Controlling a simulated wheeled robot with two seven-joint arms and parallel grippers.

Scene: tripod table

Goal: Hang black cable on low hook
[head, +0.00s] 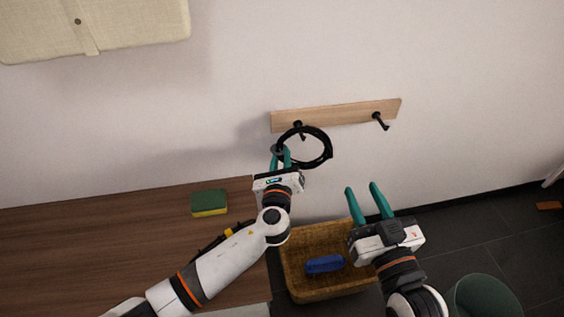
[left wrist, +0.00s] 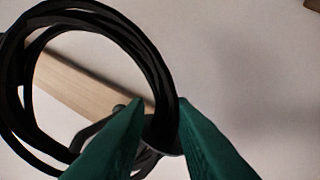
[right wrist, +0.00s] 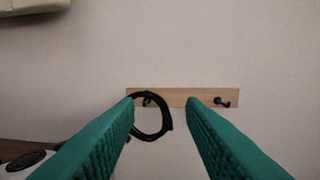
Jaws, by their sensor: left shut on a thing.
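The black cable (head: 329,144) is a coiled loop in front of the wooden hook rail (head: 345,115). My left gripper (head: 281,153) is shut on the left side of the coil. The left wrist view shows the cable (left wrist: 150,62) between its fingertips. The left black hook (head: 298,125) overlaps the upper left of the coil in the head view; I cannot tell whether the loop is around it. The right hook (head: 380,121) is bare. My right gripper (head: 362,187) is open and empty, below and right of the coil.
A wooden counter (head: 100,240) at the left holds a green and yellow sponge (head: 209,203). A wicker basket (head: 300,285) with a blue item (head: 325,264) stands below the rail. A green bin (head: 487,297) is at lower right. The wall right of the rail is clear.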

